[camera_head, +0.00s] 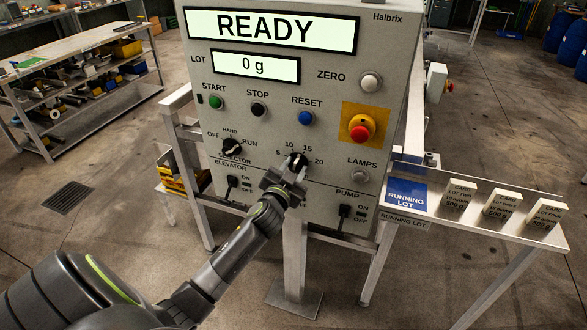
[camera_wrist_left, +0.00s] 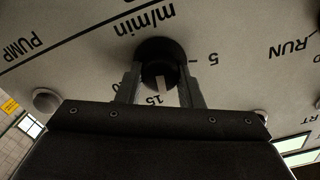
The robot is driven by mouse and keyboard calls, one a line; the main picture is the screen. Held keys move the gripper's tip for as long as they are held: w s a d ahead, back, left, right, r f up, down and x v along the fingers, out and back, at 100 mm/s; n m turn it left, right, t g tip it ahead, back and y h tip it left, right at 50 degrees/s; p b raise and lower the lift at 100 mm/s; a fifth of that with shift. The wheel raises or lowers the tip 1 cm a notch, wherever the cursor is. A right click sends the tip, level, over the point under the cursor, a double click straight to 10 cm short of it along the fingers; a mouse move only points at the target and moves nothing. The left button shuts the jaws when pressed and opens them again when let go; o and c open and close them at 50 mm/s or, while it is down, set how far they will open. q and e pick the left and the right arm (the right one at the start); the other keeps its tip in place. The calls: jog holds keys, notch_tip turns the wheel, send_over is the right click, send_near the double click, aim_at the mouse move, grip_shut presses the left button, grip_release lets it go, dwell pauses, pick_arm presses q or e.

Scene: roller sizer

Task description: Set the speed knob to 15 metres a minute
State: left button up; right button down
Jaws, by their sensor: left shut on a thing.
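The speed knob (camera_head: 297,159) is a black dial on the grey control panel, with 5, 10, 15 and 20 printed around it. My left gripper (camera_head: 289,176) reaches it from below and is shut on it. In the left wrist view, the two fingers (camera_wrist_left: 161,88) stand on either side of the dark knob (camera_wrist_left: 160,52). The knob's pale pointer mark shows between the fingers, close to the 15 label; I cannot tell whether it lines up exactly. My right gripper is not in view.
The display (camera_head: 271,29) reads READY, and the lot display (camera_head: 255,66) reads 0 g. The selector (camera_head: 232,147) is left of the knob, the red emergency stop (camera_head: 361,128) above right. Elevator (camera_head: 232,183) and pump (camera_head: 344,211) switches sit lower. Cards stand on a shelf (camera_head: 480,226) at right.

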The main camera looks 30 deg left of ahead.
pick_arm(q)
jog(key=shift+m, duration=1.6)
jog(key=o, duration=1)
jog(key=shift+c, duration=0.2)
jog(key=shift+s+d+f, duration=0.1)
jog(key=shift+s+d, duration=0.1)
jog(key=shift+s, duration=0.4)
jog(key=b+v, duration=0.2)
jog(key=v, duration=1.4)
jog(key=shift+s, duration=0.1)
